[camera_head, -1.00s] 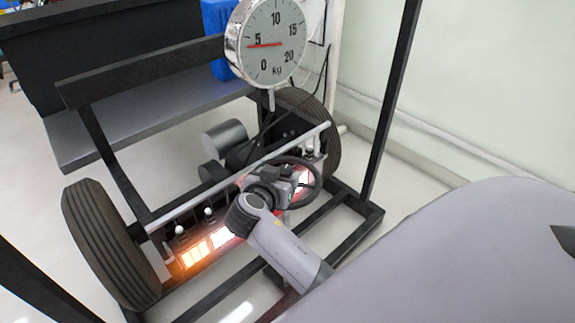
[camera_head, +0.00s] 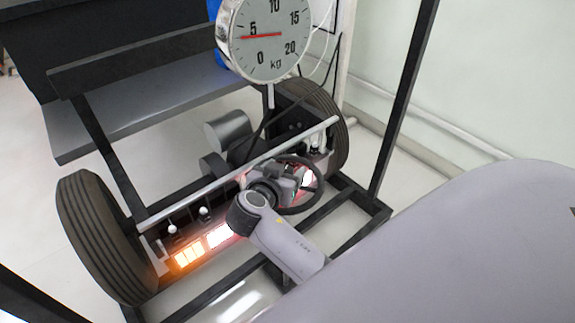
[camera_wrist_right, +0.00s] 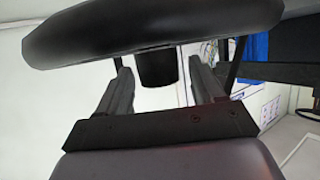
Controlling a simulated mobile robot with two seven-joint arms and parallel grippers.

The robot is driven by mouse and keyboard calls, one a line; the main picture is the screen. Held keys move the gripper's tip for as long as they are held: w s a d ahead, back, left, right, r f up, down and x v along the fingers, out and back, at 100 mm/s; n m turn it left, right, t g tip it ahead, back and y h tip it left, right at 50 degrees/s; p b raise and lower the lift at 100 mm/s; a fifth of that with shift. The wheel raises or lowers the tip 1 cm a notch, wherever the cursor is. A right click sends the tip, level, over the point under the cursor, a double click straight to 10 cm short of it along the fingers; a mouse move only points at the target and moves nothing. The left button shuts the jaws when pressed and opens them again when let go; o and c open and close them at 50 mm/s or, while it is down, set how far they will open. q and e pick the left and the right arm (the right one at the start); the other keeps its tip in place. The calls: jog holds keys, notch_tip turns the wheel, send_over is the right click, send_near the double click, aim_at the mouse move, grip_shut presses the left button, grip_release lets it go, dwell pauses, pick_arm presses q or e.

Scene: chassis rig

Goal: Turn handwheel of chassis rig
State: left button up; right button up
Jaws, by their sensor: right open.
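The black handwheel (camera_head: 321,192) of the chassis rig is a round ring on the right part of the rig, in front of the axle bar. My right gripper (camera_head: 290,182) is at the wheel and covers the left part of it. In the right wrist view, the thick dark wheel rim (camera_wrist_right: 150,32) crosses the top, close to the fingertips. The two fingers of my right gripper (camera_wrist_right: 162,78) are apart, with a dark cylindrical part visible between them. I cannot tell whether they touch the rim. My left gripper is not in view.
A round dial scale (camera_head: 268,40) hangs above the rig. Tyres stand at left (camera_head: 97,238) and back right (camera_head: 322,110). Glowing orange lamps (camera_head: 189,254) sit low in front. Black frame posts (camera_head: 405,95) and a dark bench (camera_head: 150,105) surround the rig.

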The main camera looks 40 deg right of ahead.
jog(key=shift+w+d, duration=0.1)
jog(key=shift+d, duration=0.05)
dwell(0.3)
grip_shut()
jog(key=shift+t, duration=0.3)
